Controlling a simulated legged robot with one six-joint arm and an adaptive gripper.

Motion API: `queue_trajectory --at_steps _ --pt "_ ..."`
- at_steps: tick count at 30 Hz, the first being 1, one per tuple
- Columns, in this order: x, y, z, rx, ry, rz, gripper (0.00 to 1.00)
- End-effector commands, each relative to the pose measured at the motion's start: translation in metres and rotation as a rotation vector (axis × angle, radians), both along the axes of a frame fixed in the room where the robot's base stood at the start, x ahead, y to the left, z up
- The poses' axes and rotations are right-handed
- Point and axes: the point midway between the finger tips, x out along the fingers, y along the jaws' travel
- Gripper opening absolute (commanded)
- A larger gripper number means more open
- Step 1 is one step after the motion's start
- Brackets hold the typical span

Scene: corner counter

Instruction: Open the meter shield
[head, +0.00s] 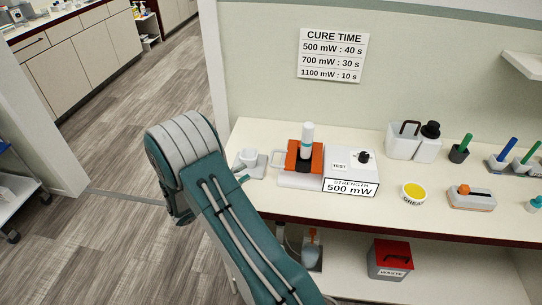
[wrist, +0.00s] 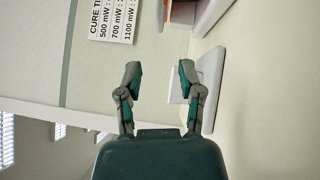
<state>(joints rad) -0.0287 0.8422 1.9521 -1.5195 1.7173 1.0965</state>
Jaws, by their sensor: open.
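In the head view, an orange panel (head: 293,158), which looks like the meter shield, lies on a white unit on the counter, with a white loop handle (head: 278,157) at its left. A white cylindrical device (head: 307,140) stands at it. The meter (head: 349,160), marked TEST, sits just to the right, above a sign reading STRENGTH 500 mW (head: 351,188). My gripper (wrist: 160,72) is open and empty in the wrist view, pointing toward the wall. The gripper is hidden in the head view behind my arm. A bit of orange (wrist: 183,12) shows at the wrist view's top edge.
A pale block (wrist: 210,85) is beside the right finger. A yellow-topped pot (head: 414,192) and canisters (head: 403,141) stand to the right. A red-lidded waste bin (head: 390,258) is below.

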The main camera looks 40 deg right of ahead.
Motion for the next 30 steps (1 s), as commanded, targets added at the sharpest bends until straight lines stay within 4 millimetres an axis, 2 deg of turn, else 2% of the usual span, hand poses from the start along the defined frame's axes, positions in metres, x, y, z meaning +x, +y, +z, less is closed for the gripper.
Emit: queue_trajectory --at_steps 5,12,18,23,30 --pt "-0.002 -0.021 0.003 -0.001 -0.001 -0.005 0.48" --pt "-0.006 -0.065 0.008 0.000 0.001 -0.006 0.48" --pt "-0.008 -0.093 0.012 0.001 0.000 -0.004 0.48" --pt "-0.008 -0.103 0.013 0.002 0.001 -0.002 0.48" --pt "-0.008 -0.104 0.013 0.002 0.001 -0.001 0.48"
